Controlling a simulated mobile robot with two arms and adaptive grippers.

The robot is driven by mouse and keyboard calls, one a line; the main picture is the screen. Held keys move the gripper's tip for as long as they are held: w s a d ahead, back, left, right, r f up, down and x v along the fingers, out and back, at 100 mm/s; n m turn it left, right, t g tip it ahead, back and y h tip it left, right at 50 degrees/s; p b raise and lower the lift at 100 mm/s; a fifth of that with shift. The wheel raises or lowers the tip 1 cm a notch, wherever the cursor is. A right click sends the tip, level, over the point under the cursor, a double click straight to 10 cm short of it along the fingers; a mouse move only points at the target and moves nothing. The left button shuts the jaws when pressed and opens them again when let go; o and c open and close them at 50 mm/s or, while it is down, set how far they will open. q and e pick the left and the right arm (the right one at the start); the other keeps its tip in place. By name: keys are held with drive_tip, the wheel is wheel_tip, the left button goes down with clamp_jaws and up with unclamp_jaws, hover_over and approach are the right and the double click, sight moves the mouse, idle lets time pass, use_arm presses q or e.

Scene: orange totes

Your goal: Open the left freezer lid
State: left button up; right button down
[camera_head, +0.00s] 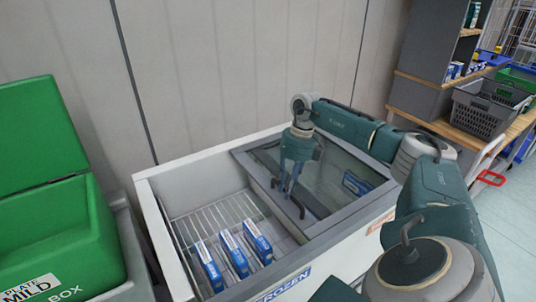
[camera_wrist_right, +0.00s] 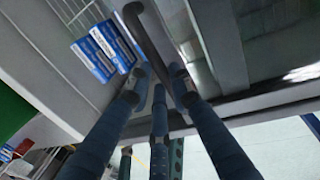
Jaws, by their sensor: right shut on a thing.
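The white chest freezer (camera_head: 165,232) stands below me. Its left half is uncovered and shows a wire basket inside. A grey-framed glass lid (camera_head: 330,235) lies over the right half. My right gripper (camera_head: 289,190) points down at the left edge of this lid, shut on its dark handle; the handle's curved end (camera_head: 301,212) sticks out below the fingers. In the right wrist view my fingers (camera_wrist_right: 160,72) close around the dark curved handle (camera_wrist_right: 146,38). Whether a second lid lies under this one I cannot tell. My left gripper is not in view.
Several blue and white boxes (camera_head: 234,256) stand in the basket. A green box (camera_head: 50,230) with a raised lid is at the left. The wall is close behind the freezer. A shelf with grey crates (camera_head: 484,112) stands at the right, beside open floor.

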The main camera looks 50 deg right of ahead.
drive_tip(key=shift+s+d+r, duration=0.1)
drive_tip(key=shift+s+d, duration=0.05)
drive_tip(key=shift+d, duration=0.5)
drive_tip(key=shift+s+d, duration=0.1)
drive_tip(key=shift+d, duration=0.5)
drive_tip(key=c, duration=1.6)
unclamp_jaws()
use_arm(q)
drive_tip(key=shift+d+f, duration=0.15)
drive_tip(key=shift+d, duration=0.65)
use_arm(e)
drive_tip(key=shift+o, duration=0.2)
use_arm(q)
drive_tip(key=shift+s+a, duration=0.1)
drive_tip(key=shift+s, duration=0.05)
use_arm(e)
wheel_tip(320, 180, up, 12)
drive_tip(key=d, duration=0.2)
drive_tip(key=shift+s, duration=0.3)
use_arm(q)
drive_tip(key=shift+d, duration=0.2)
use_arm(e)
drive_tip(key=shift+d, duration=0.1)
